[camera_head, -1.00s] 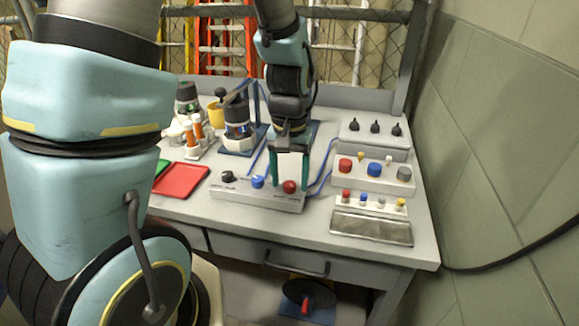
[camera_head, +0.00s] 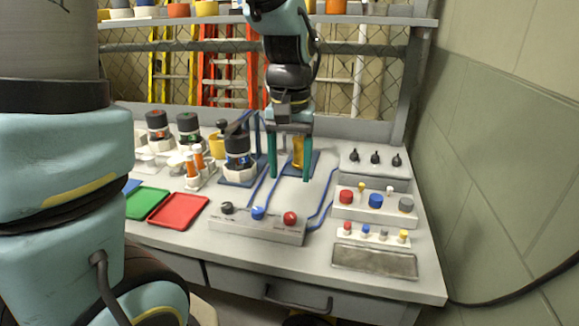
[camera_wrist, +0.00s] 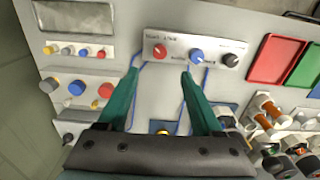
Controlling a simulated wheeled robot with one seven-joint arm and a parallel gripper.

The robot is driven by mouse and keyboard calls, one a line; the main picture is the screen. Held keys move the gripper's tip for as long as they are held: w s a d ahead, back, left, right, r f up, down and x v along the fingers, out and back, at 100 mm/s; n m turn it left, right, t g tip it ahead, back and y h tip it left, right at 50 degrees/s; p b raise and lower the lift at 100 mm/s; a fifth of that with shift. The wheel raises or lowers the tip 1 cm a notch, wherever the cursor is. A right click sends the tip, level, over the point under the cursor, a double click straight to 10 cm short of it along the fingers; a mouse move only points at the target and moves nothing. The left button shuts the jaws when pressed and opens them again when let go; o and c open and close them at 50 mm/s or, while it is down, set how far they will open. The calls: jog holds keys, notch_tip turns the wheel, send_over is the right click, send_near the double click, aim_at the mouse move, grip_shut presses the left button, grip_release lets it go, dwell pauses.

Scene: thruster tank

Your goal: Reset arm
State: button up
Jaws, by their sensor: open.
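My gripper (camera_head: 290,158) is open and empty, with its teal fingers pointing down above the back middle of the workbench (camera_head: 320,205). It also shows in the wrist view (camera_wrist: 160,85), its fingers spread over bare bench. In the head view a yellow cylinder (camera_head: 298,152) on a blue base stands behind the fingers, partly hidden by them.
To the right are a box with red, blue and grey caps (camera_head: 375,204), a row of small pegs (camera_head: 372,234) and a grey tray (camera_head: 375,261). To the left are red (camera_head: 178,211) and green (camera_head: 147,203) trays and several jars. A wall (camera_head: 500,160) bounds the right.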

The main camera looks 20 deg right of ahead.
jog(key=w+a+f+n, duration=0.1)
jog(key=a+f+n, duration=0.1)
jog(key=a, duration=0.8)
jog(key=w+a+f+n+t, duration=0.1)
jog(key=a+f+n, duration=0.1)
jog(key=a, duration=0.8)
jog(key=shift+a+f+t, duration=0.3)
jog(key=shift+f, duration=0.3)
jog(key=shift+w+d, duration=0.1)
jog(key=shift+w, duration=0.05)
